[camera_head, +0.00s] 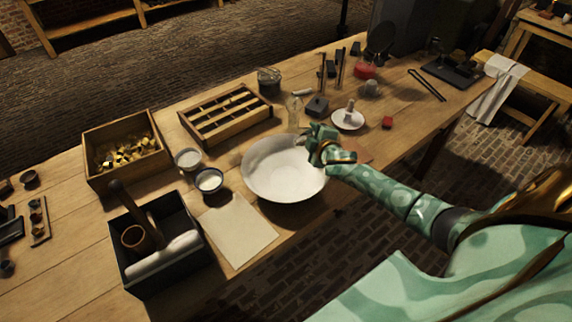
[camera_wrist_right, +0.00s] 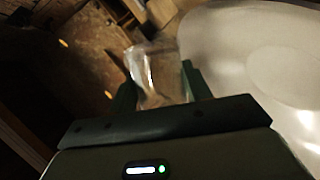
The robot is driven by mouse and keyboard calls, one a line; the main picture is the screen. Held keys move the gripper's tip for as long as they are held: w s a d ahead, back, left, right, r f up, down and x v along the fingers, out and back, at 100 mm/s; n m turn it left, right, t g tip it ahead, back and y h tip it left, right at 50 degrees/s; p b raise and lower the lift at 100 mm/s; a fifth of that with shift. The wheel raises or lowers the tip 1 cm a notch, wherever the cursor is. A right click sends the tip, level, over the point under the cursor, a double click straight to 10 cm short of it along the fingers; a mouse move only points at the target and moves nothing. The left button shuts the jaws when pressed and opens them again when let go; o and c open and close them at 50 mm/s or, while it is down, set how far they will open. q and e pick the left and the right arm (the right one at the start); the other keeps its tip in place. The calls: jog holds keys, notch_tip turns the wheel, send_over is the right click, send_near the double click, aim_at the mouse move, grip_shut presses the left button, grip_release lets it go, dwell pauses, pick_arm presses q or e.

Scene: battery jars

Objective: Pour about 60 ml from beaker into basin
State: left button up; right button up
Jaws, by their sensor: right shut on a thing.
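The wide white basin (camera_head: 272,182) sits on the wooden table near its front edge. My right gripper (camera_head: 314,142) is over the basin's upper right rim. In the right wrist view, a clear glass beaker (camera_wrist_right: 156,66) stands between the two fingers of my right gripper (camera_wrist_right: 160,92), which is shut on it. The basin also fills the right side of the wrist view (camera_wrist_right: 236,50), beside the beaker. In the head view the beaker is mostly hidden by the hand. I cannot tell its tilt or how much it holds. My left gripper is not in view.
Two small bowls of white stuff (camera_head: 209,181) and a pale sheet (camera_head: 232,230) lie left of the basin. A dark tool crate (camera_head: 190,265) is farther left. A clear glass bottle (camera_head: 293,113), slatted wooden rack (camera_head: 222,118) and white saucer (camera_head: 348,122) stand behind.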

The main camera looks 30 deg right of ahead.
jog(key=shift+f+n+h+b, duration=0.15)
jog(key=shift+n+h+b, duration=0.15)
jog(key=shift+b, duration=0.2)
jog(key=shift+a+f+b, duration=0.1)
jog(key=shift+b, duration=0.4)
dwell(0.5)
jog(key=shift+a+f+n+t+h+b, duration=0.3)
jog(key=shift+a+n+t+h+b, duration=0.15)
jog(key=shift+a+n+b, duration=0.3)
dwell(0.8)
jog(key=shift+a+r, duration=0.1)
jog(key=shift+r, duration=0.05)
